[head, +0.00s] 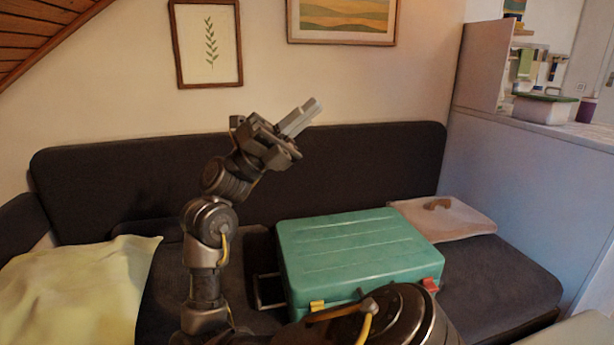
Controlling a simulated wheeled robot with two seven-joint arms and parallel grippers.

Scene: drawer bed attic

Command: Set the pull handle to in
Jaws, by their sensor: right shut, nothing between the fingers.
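A green hard case (350,250) lies flat on the dark sofa seat. A thin dark pull handle (257,291) sticks out from the case's left side as a squarish loop. My arm partly covers the area just left of it. My right gripper (308,113) is raised high in front of the sofa back, up and to the left of the case. Its fingers are shut together with nothing between them, and it is well apart from the handle. My left gripper is not in view.
The case has a yellow latch (317,306) and a red latch (431,284). A yellow-green blanket (85,290) lies at left. A partition (530,180) stands at right. The seat right of the case is clear.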

